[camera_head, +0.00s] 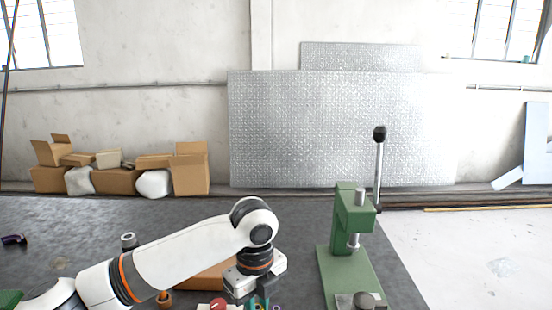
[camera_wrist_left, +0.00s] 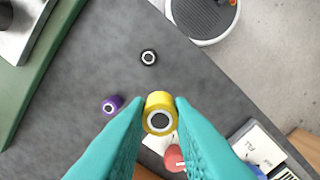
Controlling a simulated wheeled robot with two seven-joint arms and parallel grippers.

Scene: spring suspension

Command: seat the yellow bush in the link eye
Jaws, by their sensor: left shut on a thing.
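In the left wrist view the yellow bush (camera_wrist_left: 159,113) is a short ring with a grey metal sleeve and a dark bore. The teal fingers of my left gripper (camera_wrist_left: 160,108) are shut on it from both sides, with its bored end facing the camera. In the head view the teal fingers (camera_head: 258,303) show at the bottom edge, and the bush cannot be made out there. I cannot clearly make out the link eye in either view. My right gripper is not in view.
A green press (camera_head: 348,250) with an upright lever (camera_head: 379,165) stands on the dark table (camera_head: 60,225), right of my left arm. In the wrist view a purple bush (camera_wrist_left: 112,104), a black bush (camera_wrist_left: 148,57) and a red piece (camera_wrist_left: 174,158) lie nearby. A labelled box (camera_wrist_left: 258,148) is lower right.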

